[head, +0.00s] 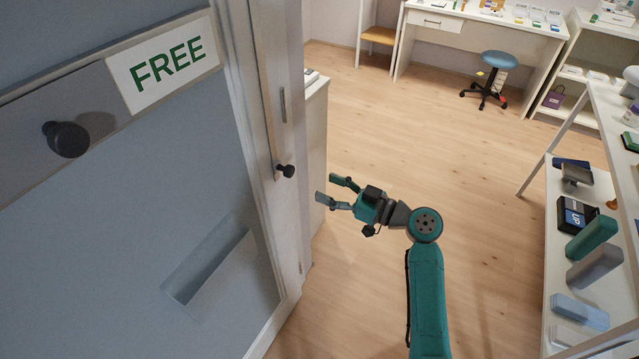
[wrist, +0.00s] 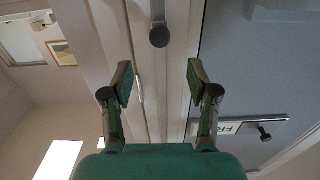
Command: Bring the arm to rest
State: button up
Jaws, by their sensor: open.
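My teal arm reaches up from the bottom of the head view, and my gripper (head: 335,189) points left toward the door edge. Its two fingers are spread wide with nothing between them. In the wrist view my gripper (wrist: 160,82) also shows open and empty. A dark round knob (head: 287,171) on a vertical metal strip sits at the door's edge, up and left of the fingertips and apart from them in the picture. That knob (wrist: 159,37) appears beyond the gap between the fingers in the wrist view.
A grey door (head: 120,210) with a "FREE" sign (head: 165,61) and a black knob (head: 67,140) fills the left. A shelf (head: 553,250) with several items stands at the right. A desk (head: 480,22) and blue stool (head: 499,62) stand at the back. The wooden floor between is clear.

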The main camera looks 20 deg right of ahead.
jog(key=shift+s, duration=0.15)
dwell(0.4)
jog(key=s+a+f+m+g+h, duration=0.1)
jog(key=s+a+f+m+h, duration=0.25)
jog(key=s+f, duration=0.6)
jog(key=s+a+f+m+h, duration=0.2)
jog(key=s+f+m+h, duration=0.3)
jog(key=s+f, duration=0.4)
jog(key=s+r+h, duration=0.2)
jog(key=s+h, duration=0.1)
jog(key=s, duration=1.1)
jog(key=s+a+r+n+t, duration=0.1)
jog(key=s+r, duration=0.9)
jog(key=s, duration=0.1)
jog(key=shift+s+a+r+y, duration=0.2)
jog(key=shift+s+y, duration=0.1)
jog(key=shift+y, duration=0.15)
